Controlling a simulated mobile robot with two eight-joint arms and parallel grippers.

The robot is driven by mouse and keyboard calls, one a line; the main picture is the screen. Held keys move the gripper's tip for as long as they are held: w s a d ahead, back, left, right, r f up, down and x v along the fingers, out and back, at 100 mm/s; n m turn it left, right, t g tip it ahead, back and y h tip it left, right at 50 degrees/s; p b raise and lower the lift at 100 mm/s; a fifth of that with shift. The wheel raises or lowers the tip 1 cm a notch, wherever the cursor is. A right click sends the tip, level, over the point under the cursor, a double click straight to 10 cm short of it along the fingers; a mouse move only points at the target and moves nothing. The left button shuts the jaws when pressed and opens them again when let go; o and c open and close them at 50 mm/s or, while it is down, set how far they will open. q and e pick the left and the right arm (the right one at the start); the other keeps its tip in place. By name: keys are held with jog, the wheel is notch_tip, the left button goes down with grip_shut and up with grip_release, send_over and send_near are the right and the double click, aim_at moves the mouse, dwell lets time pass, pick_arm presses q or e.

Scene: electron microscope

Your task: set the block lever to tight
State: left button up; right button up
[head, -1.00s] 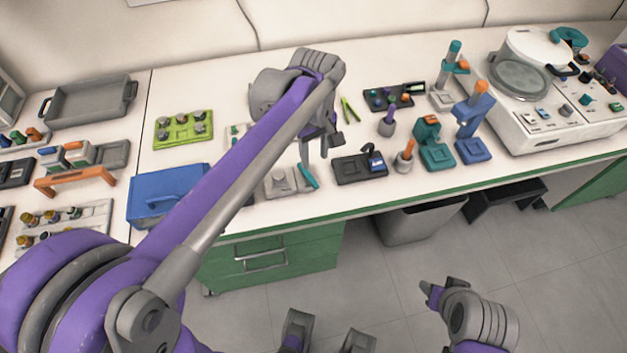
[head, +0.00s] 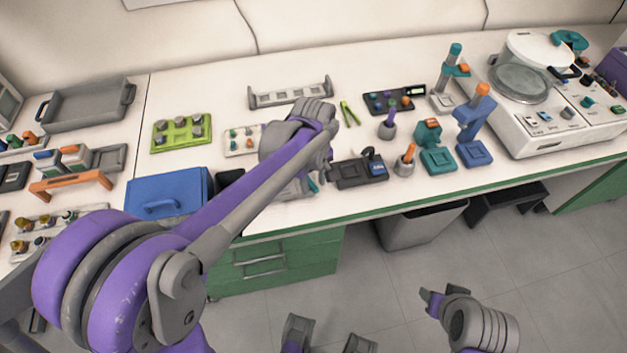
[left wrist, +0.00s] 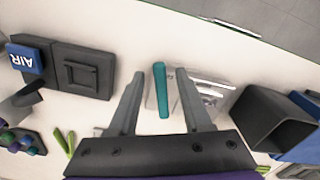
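The teal lever (left wrist: 161,92) lies beside a grey metal block (left wrist: 205,95) in the left wrist view. In the head view only bits of the block (head: 292,191) and the lever (head: 313,186) show below my left arm. My left gripper (left wrist: 162,75) is open, with one finger on each side of the lever and a visible gap to it. I cannot tell how high the fingers are above the lever. Any tight marking is not readable. My right gripper (head: 432,298) hangs over the floor, clear of the bench; its opening is unclear.
A black block with a blue AIR label (head: 358,172) stands right of the lever; it also shows in the left wrist view (left wrist: 82,70). A black open box (left wrist: 270,118) and blue case (head: 168,191) are on the other side. Green tweezers (head: 349,114) lie behind.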

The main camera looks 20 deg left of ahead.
pick_arm(q)
grip_shut()
dwell(1.2)
